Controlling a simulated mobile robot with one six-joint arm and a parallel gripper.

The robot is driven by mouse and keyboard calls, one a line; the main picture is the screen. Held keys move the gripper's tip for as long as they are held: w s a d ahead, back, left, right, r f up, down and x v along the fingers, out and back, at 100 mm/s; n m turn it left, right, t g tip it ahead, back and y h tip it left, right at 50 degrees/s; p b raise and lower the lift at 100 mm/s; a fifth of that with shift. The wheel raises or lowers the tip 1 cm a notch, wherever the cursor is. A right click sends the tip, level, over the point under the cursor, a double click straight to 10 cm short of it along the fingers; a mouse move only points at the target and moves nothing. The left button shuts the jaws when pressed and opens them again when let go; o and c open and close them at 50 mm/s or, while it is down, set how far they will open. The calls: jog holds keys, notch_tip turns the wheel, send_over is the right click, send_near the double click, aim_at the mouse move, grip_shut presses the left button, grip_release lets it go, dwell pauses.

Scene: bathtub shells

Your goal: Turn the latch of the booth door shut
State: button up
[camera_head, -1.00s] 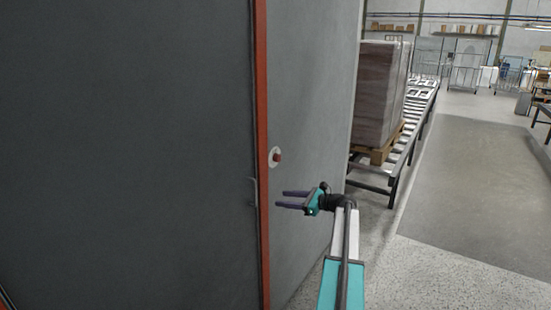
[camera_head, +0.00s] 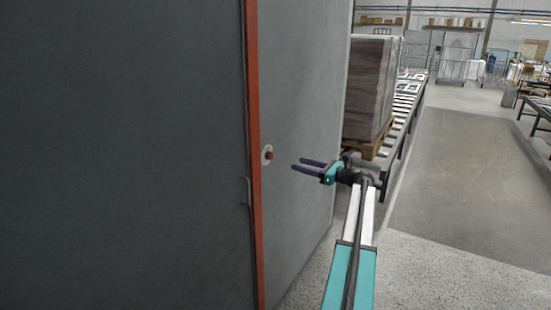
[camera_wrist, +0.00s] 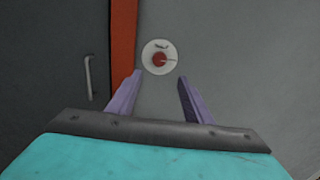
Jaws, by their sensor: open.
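The latch (camera_head: 268,155) is a red knob on a round white plate, fixed to the grey wall just right of the orange door frame. It also shows in the wrist view (camera_wrist: 159,58), with a thin pale pointer toward the right and a small dark mark above the knob. The booth door (camera_head: 125,160) is a dark grey panel left of the frame, flush with it as far as I can see. My gripper (camera_head: 297,165) is open and empty, to the right of the latch and apart from it. In the wrist view the latch lies beyond the gap between the two purple fingers (camera_wrist: 158,85).
A door handle (camera_wrist: 89,77) is on the door, left of the orange frame (camera_head: 254,170). A roller conveyor (camera_head: 400,125) with a wrapped load (camera_head: 370,85) on a pallet stands to the right. The floor (camera_head: 465,180) at right is clear.

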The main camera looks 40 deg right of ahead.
aim_at(272, 157)
jog(key=p+x, duration=0.4)
jog(key=x, duration=0.9)
jog(key=shift+c, duration=0.4)
jog(key=c, duration=1)
jog(key=shift+d+r, duration=0.1)
jog(key=shift+r, duration=0.05)
